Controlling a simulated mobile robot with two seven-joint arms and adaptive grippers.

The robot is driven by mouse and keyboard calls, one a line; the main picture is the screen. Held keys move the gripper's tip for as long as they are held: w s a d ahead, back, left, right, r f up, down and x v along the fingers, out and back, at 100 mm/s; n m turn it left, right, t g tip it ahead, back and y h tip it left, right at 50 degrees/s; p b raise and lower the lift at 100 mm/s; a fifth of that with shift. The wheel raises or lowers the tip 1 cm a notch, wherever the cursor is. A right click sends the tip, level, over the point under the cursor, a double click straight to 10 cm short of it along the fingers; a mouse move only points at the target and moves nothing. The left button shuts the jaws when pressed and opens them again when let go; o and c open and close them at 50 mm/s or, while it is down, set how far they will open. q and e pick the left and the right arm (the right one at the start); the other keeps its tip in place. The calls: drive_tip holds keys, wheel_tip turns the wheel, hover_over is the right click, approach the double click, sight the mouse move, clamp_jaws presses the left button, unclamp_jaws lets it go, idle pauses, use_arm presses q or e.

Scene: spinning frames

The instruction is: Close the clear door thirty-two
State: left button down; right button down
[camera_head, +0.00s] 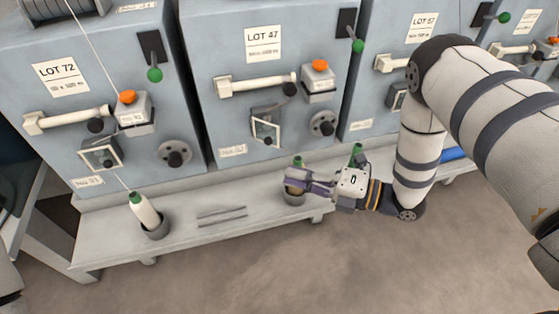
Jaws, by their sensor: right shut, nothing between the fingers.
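Three machines carry small clear doors in pale frames. One clear door (266,131) is on the machine marked LOT 47, below its white bar, and its pane looks swung out from the opening. Another clear door (102,154) on LOT 72 also looks tilted outward. A third clear door (396,98) on LOT 57 is partly hidden by my right arm. The small number plates are too blurred for me to find thirty-two. My right gripper (296,184) is shut and empty, below and right of the LOT 47 door and apart from it, over the bench. My left gripper is out of view.
A pale bench (180,237) runs along the machines' front. A green-capped white bottle (145,212) stands in a cup at left, and thin rods (222,215) lie mid-bench. Orange buttons (320,66) and round knobs (323,123) project from the machines. The floor in front is clear.

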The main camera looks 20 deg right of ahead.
sight(263, 136)
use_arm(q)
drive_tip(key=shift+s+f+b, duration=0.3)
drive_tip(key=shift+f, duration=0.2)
use_arm(e)
drive_tip(key=w+a, duration=0.3)
drive_tip(key=w, duration=0.5)
drive_tip(key=shift+a, duration=0.25)
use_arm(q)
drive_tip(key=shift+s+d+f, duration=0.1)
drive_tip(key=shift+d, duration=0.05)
use_arm(e)
drive_tip(key=shift+d+g, duration=0.1)
drive_tip(key=shift+g, duration=0.2)
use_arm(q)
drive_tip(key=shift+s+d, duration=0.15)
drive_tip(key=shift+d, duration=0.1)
use_arm(e)
drive_tip(key=shift+d+n+y, duration=0.2)
drive_tip(key=shift+n+y, duration=0.1)
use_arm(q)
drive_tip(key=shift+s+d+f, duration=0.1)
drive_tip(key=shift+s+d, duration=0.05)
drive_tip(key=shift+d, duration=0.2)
use_arm(e)
drive_tip(key=shift+d+n+g, duration=0.2)
drive_tip(key=shift+n+g, duration=0.1)
drive_tip(key=shift+g, duration=0.1)
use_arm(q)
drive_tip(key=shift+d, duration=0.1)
